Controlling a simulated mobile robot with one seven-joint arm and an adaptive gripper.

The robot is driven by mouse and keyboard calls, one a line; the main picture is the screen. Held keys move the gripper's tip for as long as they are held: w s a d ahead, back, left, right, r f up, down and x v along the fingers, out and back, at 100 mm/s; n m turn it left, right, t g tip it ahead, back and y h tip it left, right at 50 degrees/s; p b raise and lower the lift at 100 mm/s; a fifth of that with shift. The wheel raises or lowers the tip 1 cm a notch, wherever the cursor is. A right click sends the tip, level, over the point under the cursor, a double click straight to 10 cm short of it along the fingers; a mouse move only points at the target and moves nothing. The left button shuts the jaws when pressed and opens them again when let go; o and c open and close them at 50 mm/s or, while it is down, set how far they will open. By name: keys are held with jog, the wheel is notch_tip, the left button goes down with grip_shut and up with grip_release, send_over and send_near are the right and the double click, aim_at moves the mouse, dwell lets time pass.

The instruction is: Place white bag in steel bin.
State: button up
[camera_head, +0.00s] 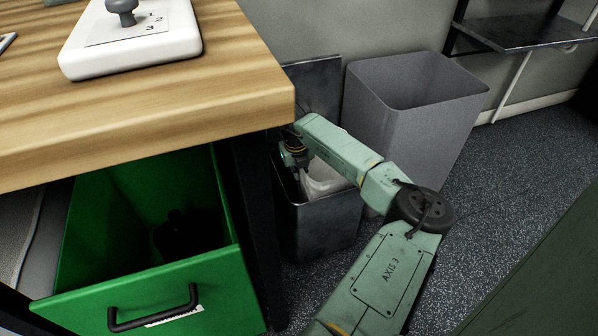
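A dark steel bin (320,228) stands on the floor just right of the table leg, its lid (318,85) raised behind it. The white bag (320,180) shows at the bin's mouth, inside or just over its rim, partly behind my arm. My gripper (297,172) points down at the left side of the bin's opening, close to the bag. Its fingertips are hidden or too small to make out, so I cannot tell whether it touches or holds the bag.
A taller grey bin (410,110) stands right behind the steel bin. A wooden tabletop (180,110) overhangs at left, bearing a white device (130,45). A green drawer (165,285) stands open below. Speckled floor (520,165) is clear at right.

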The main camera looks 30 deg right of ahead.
jog(key=o, duration=0.5)
jog(key=shift+c, duration=0.2)
notch_tip(320, 180, up, 13)
jog(key=s+a+p, duration=0.1)
jog(key=p, duration=0.1)
jog(key=shift+s+a, duration=0.2)
jog(key=shift+a, duration=0.1)
